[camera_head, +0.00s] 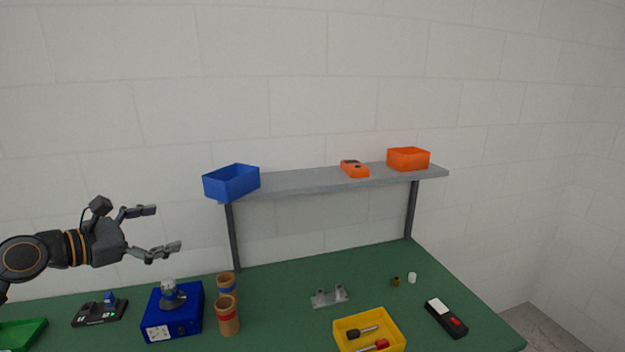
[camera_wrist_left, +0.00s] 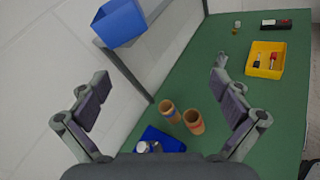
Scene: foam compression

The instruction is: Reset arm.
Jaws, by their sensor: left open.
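My left gripper (camera_head: 168,229) is open and empty. It is raised above the left part of the green table (camera_head: 280,290), above the blue box device (camera_head: 185,318) with a metal knob on top. In the left wrist view its two fingers (camera_wrist_left: 165,105) are spread wide with nothing between them. Beyond them two brown cylinders (camera_head: 228,316) with coloured bands stand on the table, beside the blue device. They also show in the left wrist view (camera_wrist_left: 194,124). My right gripper is in neither view.
On the table are a yellow bin (camera_head: 340,325) with tools, a metal bracket (camera_head: 329,298), a black meter (camera_head: 446,318) and a green tray (camera_head: 35,328).

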